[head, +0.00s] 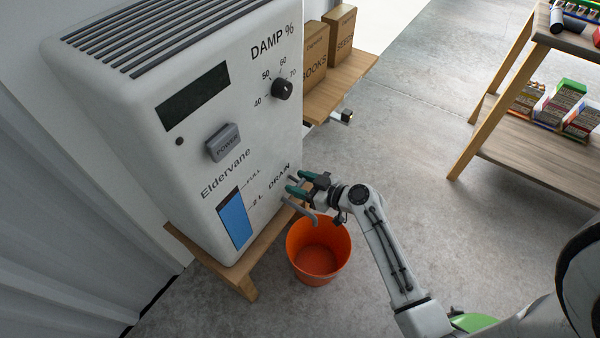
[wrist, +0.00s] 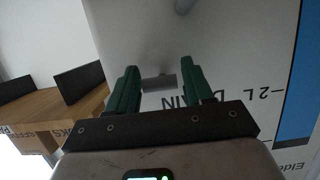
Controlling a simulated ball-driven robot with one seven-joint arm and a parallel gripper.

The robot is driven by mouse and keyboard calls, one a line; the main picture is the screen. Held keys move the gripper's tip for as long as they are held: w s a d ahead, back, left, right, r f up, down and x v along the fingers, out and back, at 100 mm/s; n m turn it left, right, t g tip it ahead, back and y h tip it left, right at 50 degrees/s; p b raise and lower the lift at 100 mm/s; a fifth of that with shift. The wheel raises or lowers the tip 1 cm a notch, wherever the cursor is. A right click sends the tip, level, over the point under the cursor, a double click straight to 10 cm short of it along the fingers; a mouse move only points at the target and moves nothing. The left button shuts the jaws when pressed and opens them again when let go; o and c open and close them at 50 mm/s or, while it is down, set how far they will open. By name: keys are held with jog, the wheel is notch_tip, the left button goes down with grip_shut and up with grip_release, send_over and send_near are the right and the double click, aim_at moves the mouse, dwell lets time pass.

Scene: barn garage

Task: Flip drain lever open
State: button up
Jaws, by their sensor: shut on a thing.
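The white dehumidifier (head: 150,130) stands on a wooden stand at left, with DRAIN lettering low on its front. My gripper (head: 297,181) is at the drain fitting, right of that lettering, its green fingers pointing at the panel. In the wrist view, the small grey drain lever (wrist: 159,82) lies between the two green fingers, and my gripper is shut on it. Its far part and pivot are hard to make out.
An orange bucket (head: 319,262) stands on the floor under the spout, open and apparently empty. Cardboard boxes (head: 315,50) sit on a wooden shelf behind. A wooden rack (head: 520,160) with goods stands at right. The concrete floor between is clear.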

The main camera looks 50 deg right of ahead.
notch_tip(320, 180, up, 2)
jog(key=g+p, duration=0.4)
jog(key=p, duration=0.5)
jog(key=shift+r, duration=0.15)
jog(key=g+p, duration=0.2)
jog(key=p, duration=0.1)
jog(key=shift+w+r+p, duration=0.15)
jog(key=shift+p, duration=0.15)
jog(key=shift+g+p, duration=0.4)
jog(key=shift+p, duration=0.1)
jog(key=o, duration=1)
jog(key=p+v, duration=0.3)
jog(key=v, duration=0.7)
jog(key=shift+s+a+r, duration=0.15)
jog(key=shift+s+r, duration=0.05)
jog(key=shift+s, duration=0.05)
